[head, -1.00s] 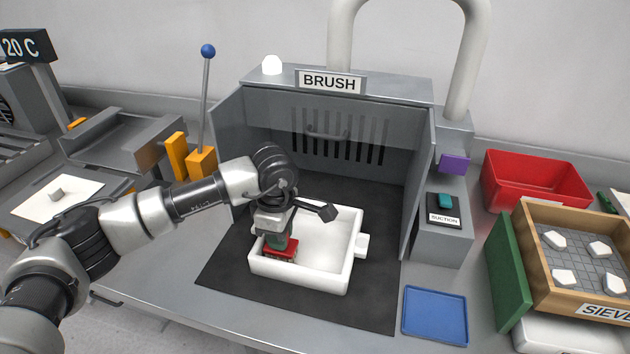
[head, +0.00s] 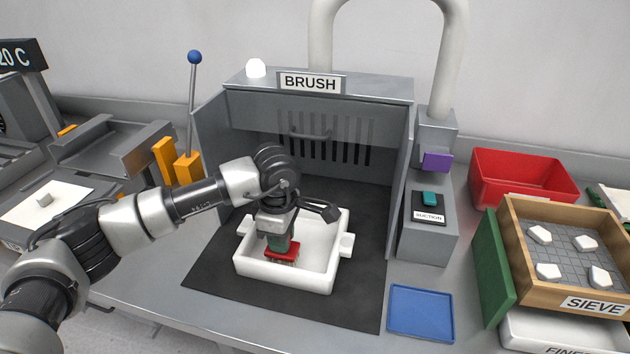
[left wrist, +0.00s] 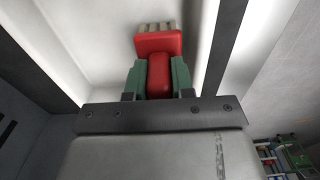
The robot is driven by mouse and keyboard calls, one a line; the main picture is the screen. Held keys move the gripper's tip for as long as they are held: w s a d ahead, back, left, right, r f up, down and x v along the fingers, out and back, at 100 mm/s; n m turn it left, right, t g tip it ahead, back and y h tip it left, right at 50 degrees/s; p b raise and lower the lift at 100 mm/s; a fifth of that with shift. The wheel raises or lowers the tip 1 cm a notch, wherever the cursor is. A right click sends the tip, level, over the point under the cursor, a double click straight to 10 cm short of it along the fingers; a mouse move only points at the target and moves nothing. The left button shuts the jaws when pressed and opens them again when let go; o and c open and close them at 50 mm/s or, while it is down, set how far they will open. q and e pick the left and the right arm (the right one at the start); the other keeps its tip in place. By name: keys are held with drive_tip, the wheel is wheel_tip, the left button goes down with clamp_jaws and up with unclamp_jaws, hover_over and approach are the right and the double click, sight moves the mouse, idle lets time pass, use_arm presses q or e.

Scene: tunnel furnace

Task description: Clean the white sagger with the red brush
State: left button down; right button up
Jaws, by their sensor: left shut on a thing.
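The white sagger (head: 323,262) is an open square tray with side lugs, lying on the dark mat in front of the brush booth. The red brush (head: 283,251) is inside the sagger, near its left front part. My left gripper (head: 277,243) is shut on the red brush from above. In the left wrist view, the green fingers grip the red handle of the brush (left wrist: 158,45), and its pale bristles show beyond the red head. The sagger's pale floor (left wrist: 98,35) shows around it. Whether the bristles press on the floor is hard to tell. My right gripper does not show.
The grey booth (head: 400,150) with the BRUSH sign stands behind. A suction switch box (head: 428,225), a blue tray (head: 421,312), a red bin (head: 525,175) and a wooden sieve box (head: 520,225) with white pieces are at right. A lever (head: 192,110) stands at left.

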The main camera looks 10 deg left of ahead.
use_arm(q)
drive_tip(key=r, duration=0.1)
drive_tip(key=a+r, duration=0.1)
drive_tip(key=r, duration=0.1)
drive_tip(key=shift+p, duration=0.35)
drive_tip(key=shift+r+p, duration=0.35)
drive_tip(key=shift+r, duration=0.4)
drive_tip(key=shift+d+r, duration=0.1)
drive_tip(key=shift+r, duration=0.25)
drive_tip(key=shift+r+p, duration=0.7)
drive_tip(key=shift+r, duration=0.55)
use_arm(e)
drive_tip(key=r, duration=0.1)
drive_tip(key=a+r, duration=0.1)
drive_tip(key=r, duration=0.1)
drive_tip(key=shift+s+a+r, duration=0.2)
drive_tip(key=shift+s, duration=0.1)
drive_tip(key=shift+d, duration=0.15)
